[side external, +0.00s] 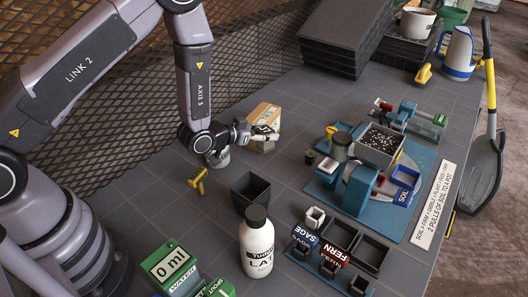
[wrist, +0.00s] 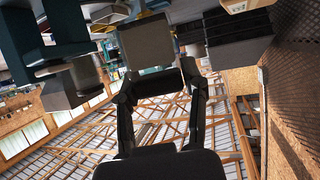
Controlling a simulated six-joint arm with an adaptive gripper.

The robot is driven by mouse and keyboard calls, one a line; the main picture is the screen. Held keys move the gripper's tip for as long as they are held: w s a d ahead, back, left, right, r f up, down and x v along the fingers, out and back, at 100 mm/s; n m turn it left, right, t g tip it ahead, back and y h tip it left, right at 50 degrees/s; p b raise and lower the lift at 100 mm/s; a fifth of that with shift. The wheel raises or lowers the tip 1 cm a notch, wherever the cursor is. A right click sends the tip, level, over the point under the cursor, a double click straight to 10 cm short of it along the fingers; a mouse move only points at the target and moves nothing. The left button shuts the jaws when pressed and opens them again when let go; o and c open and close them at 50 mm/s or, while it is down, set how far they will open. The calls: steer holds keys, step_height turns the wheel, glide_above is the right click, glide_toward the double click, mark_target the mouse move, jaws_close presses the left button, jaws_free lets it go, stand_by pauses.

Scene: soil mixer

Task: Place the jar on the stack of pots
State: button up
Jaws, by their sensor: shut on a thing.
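My gripper (side external: 248,131) is at the middle back of the table, lying roughly level and pointing right, close to a cardboard box (side external: 264,113). In the wrist view my gripper (wrist: 160,78) has its two fingers closed around a jar (wrist: 147,44) with a pale grey-beige body and a dark lid. That view is upside down. In the side view the jar is small and hard to separate from the box. A black square pot (side external: 250,192), seemingly the stack, stands in front of my gripper. I cannot tell how many pots are nested.
A white bottle (side external: 257,245) stands in front of the pots and a yellow tool (side external: 199,186) lies left of them. The blue soil mixer base (side external: 412,165) is on the right. Black trays (side external: 340,32) are piled at the back, beside the mesh wall.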

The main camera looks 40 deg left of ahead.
steer(key=s+d+r+m+g+h, duration=0.3)
steer(key=s+d+r+m+h, duration=0.1)
steer(key=s+r+m+h, duration=0.15)
step_height(320, 180, up, 2)
steer(key=m+g+h, duration=0.4)
steer(key=m+g, duration=0.1)
steer(key=m, duration=0.1)
glide_above(251, 185)
step_height(251, 185, down, 3)
steer(key=shift+s+f, duration=0.15)
steer(key=shift+f, duration=2.15)
steer(key=shift+f, duration=0.2)
steer(key=o, duration=1.2)
steer(key=shift+c, duration=0.2)
steer(key=shift+r, duration=0.1)
